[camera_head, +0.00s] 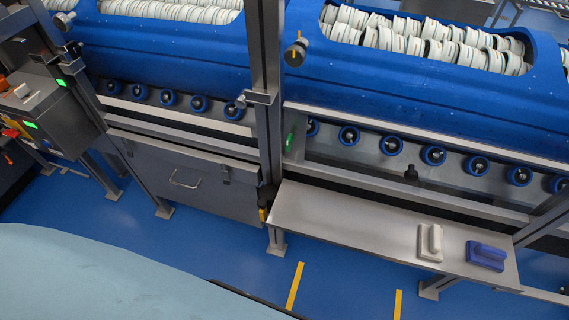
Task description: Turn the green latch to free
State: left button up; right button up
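No latch with a plainly green handle shows. A small green patch (289,139) sits on the middle post, just below the right tub; I cannot tell whether it is a latch or a light. A dark knob with an orange mark (296,51) sticks out in front of the right blue tub (420,95), beside the post. A similar grey knob (65,22) is at the left tub (165,45). Neither of my grippers is in view, so nothing shows near these parts.
Both tubs hold many pale discs and lie above blue rollers (349,136). A steel shelf (340,220) carries a white block (430,243) and a blue block (486,256). A grey drawer (185,180) and a control box with green lights (50,120) stand left.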

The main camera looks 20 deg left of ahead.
aim_at(289, 142)
jog(key=k, duration=0.95)
jog(key=u, duration=0.85)
jog(key=i, duration=1.25)
jog(key=z, duration=0.15)
